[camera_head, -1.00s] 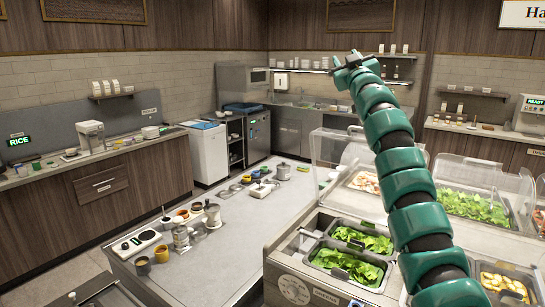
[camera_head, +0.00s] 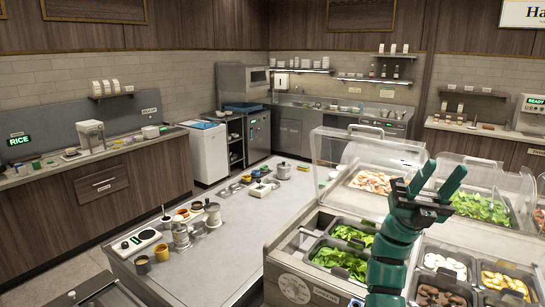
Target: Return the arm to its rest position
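My green arm (camera_head: 392,255) rises from the bottom edge at the right of the head view, in front of the salad counter. My gripper (camera_head: 443,168) is at its top end, with its two fingers pointing up and spread apart. The gripper is open and nothing shows between the fingers. It appears in front of the food pans and hides part of them.
The salad counter (camera_head: 283,262) holds pans of lettuce (camera_head: 340,262), mushrooms (camera_head: 445,265) and other food under clear guards (camera_head: 350,148). The floor at left is clear.

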